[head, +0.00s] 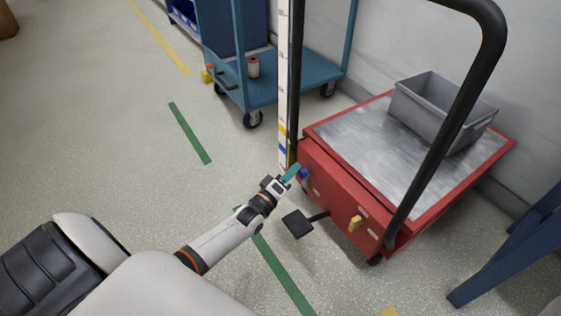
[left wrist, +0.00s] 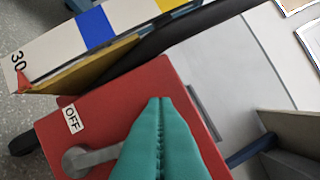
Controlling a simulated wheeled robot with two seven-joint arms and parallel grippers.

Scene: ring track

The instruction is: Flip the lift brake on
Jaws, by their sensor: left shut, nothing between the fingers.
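The red lift cart (head: 335,195) stands at the right in the head view, with a flat metal top. Its red panel also fills the middle of the left wrist view (left wrist: 140,88). A grey lever (left wrist: 90,157) is on that panel below a white OFF label (left wrist: 71,118); its right end passes behind my fingers. The teal fingers show large in the wrist view (left wrist: 160,102), shut and empty. I cannot tell whether they touch the lever. My right gripper is out of view.
A grey bin (head: 430,105) rests on the cart top, behind the black handle (head: 450,120). A yellow knob (head: 355,222) and a black pedal (head: 298,224) are on the cart's front. A measuring post (head: 284,80) stands at the left corner. A blue trolley (head: 275,85) is behind.

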